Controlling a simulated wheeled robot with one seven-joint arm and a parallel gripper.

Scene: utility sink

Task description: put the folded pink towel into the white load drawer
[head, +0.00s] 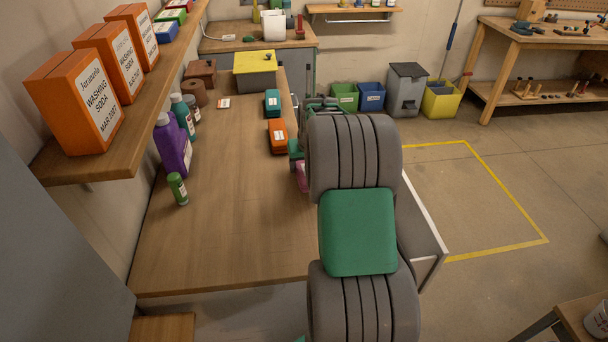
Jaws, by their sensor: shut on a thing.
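The pink towel (301,178) shows as a small strip at the left edge of my arm, by the right edge of the wooden counter. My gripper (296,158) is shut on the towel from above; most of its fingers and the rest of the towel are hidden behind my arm. The white load drawer (427,218) stands out to the right of my arm, with its long right rim and front corner showing. My arm hides the drawer's left part and most of its inside. The gripper is beyond and left of the drawer's visible part.
Orange washing soda boxes (87,103) line the left shelf. The counter's front middle is clear. Open floor lies right of the drawer.

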